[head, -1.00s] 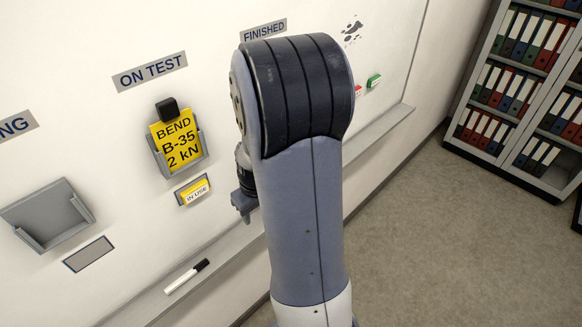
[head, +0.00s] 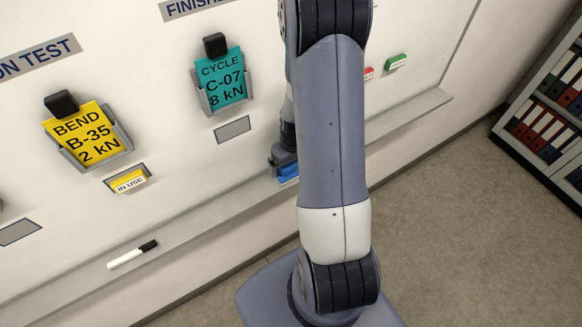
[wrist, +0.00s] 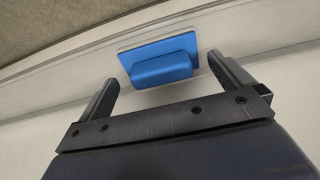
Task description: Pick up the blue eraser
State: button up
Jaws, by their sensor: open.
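The blue eraser (wrist: 162,66) lies on the ledge below the whiteboard, with a blue grip on a paler base. In the wrist view it sits just beyond and between the two fingers of my open, empty gripper (wrist: 165,76). It appears apart from both fingers. In the head view only a blue part of the eraser (head: 288,172) shows, beside my gripper (head: 284,158); my arm hides the rest.
The ledge (head: 215,210) runs along the board and carries a black-capped marker (head: 132,254) to the left. Holders with a yellow BEND card (head: 88,135) and a teal CYCLE card (head: 222,82) hang above. A binder shelf (head: 545,110) stands right.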

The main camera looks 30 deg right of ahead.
jog(key=shift+w+f, duration=0.1)
jog(key=shift+f, duration=1.05)
jog(key=shift+c, duration=0.4)
jog(key=shift+a, duration=0.1)
jog(key=c, duration=0.6)
